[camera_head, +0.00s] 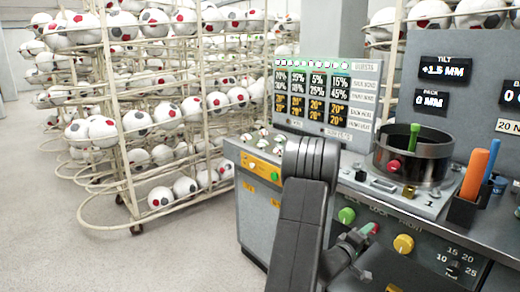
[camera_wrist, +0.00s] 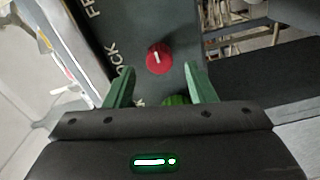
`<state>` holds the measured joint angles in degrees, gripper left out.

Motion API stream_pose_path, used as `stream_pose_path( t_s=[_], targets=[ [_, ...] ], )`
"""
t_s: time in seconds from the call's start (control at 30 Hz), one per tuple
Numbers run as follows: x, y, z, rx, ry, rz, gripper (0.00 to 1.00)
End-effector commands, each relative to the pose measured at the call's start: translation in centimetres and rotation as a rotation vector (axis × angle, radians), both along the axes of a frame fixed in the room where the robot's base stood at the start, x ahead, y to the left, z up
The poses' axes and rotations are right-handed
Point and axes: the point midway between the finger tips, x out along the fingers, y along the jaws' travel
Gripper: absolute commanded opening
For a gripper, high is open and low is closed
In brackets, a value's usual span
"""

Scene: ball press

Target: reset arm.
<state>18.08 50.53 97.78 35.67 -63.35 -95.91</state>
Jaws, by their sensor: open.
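My gripper (camera_head: 364,240) is in front of the lower front panel of the grey press console (camera_head: 250,215). In the wrist view its two green fingers (camera_wrist: 160,82) are apart, with nothing held between them. A red knob (camera_wrist: 158,58) with a white mark sits on the dark panel just beyond the fingertips. A green knob (camera_wrist: 176,100) shows partly between the fingers, its lower part hidden by the gripper body. In the head view the green knob (camera_head: 346,215) is left of my gripper, and a yellow knob (camera_head: 403,244) is to its right. My dark arm rises in front of the console.
A round metal press pot (camera_head: 412,160) stands on the console top, with a holder (camera_head: 464,211) of orange and blue handles at its right. A chart board (camera_head: 325,97) stands behind. Wire racks of balls (camera_head: 125,125) fill the left. The floor at front left is clear.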

Motion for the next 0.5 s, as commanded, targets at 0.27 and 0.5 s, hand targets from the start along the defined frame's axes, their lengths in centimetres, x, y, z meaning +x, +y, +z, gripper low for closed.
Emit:
stream_pose_path(
  t_s=[0.27,0.5],
  targets=[
    [2.4,-2.8,-0.1,0.051,-0.061,0.0,0.5],
    [2.3,-2.8,-0.1,0.187,-0.22,0.0,0.5]
  ],
)
